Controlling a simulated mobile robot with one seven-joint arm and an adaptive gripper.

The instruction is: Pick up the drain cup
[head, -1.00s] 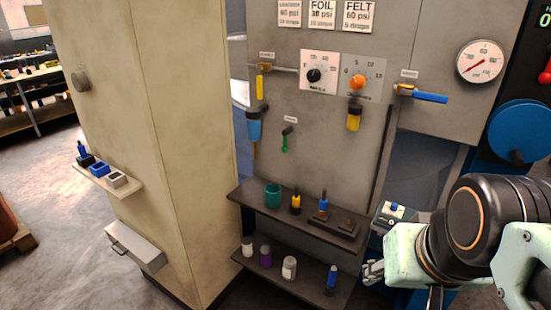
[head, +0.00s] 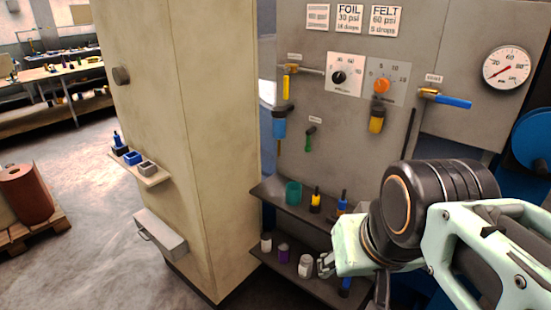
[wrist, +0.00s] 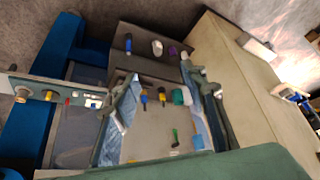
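A teal cup (head: 294,193), which I take to be the drain cup, stands upright at the left end of the upper dark shelf in the head view. It also shows in the wrist view (wrist: 178,97), between my fingers in the picture and nearer the right one. My gripper (head: 325,265) is to the right of the cup and lower in the head view, apart from it. In the wrist view my gripper (wrist: 163,90) has its fingers spread wide with nothing held. My arm hides the right part of both shelves in the head view.
A yellow-and-black bottle (head: 316,200) and a blue-topped one (head: 342,206) stand right of the cup. Several small bottles, including a purple one (head: 284,253), stand on the lower shelf (head: 265,256). A beige cabinet (head: 220,130) rises left of the shelves. A blue-bowled filter (head: 279,124) hangs above.

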